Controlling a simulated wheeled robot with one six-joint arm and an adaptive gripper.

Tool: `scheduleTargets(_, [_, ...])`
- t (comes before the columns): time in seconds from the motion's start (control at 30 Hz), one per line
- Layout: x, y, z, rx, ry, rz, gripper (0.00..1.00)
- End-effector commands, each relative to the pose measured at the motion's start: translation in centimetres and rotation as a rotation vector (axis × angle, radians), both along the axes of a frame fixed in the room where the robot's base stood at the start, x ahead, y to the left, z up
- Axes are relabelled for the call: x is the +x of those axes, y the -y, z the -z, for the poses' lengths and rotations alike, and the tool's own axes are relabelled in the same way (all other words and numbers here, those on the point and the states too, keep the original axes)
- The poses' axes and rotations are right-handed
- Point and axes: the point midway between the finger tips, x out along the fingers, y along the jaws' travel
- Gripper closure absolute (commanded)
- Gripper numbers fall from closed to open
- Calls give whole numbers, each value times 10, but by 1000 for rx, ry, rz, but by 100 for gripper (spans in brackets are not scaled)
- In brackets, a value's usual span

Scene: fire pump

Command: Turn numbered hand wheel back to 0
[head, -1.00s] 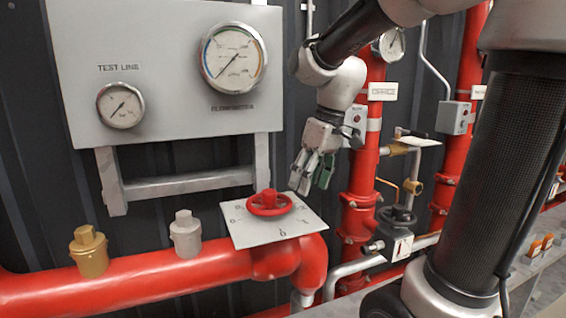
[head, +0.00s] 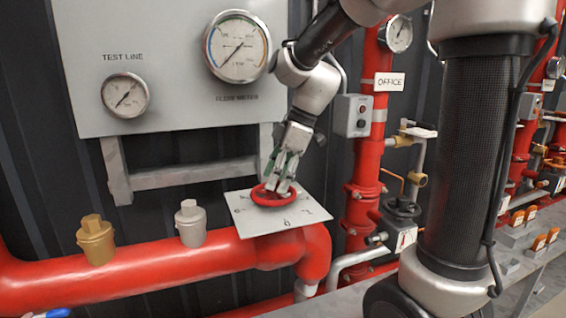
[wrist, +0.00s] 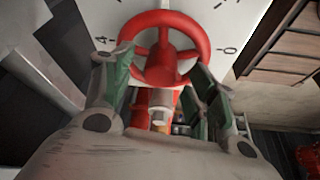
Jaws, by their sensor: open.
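The red hand wheel (head: 272,196) sits on a white numbered plate (head: 250,222) on top of the red pipe. My gripper (head: 279,184) is just above the wheel, at its right side, with fingers pointing down. In the wrist view the wheel (wrist: 165,22) shows its rim, spokes and hub ahead of my open gripper (wrist: 160,92). The green-padded fingers are apart, near the wheel's lower left and lower right rim. I cannot tell whether they touch it. The plate's 4 is left of the wheel and a 0 is right of it in the wrist view.
Brass cap (head: 95,240) and silver cap (head: 190,224) stand on the red pipe (head: 150,272) to the left. A gauge panel (head: 175,60) is behind. A red vertical pipe (head: 366,165) and a dark valve (head: 399,212) stand to the right.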

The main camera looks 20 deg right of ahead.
Motion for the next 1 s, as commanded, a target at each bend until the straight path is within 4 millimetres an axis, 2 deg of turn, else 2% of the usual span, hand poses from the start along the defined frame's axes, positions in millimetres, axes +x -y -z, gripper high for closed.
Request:
scheduleTargets(0.37, [1,-3,7,0,1,0,42])
scheduleTargets(0.67, [1,-3,7,0,1,0,97])
scheduleTargets(0.7, [1,-3,7,-1,1,0,97])
scheduleTargets(0.73, [1,-3,8,-1,0,0,71])
scheduleTargets(0.87, [0,-3,8,-1,-1,1,95])
scheduleTargets(1.0, [-1,-3,8,-2,-2,46,96])
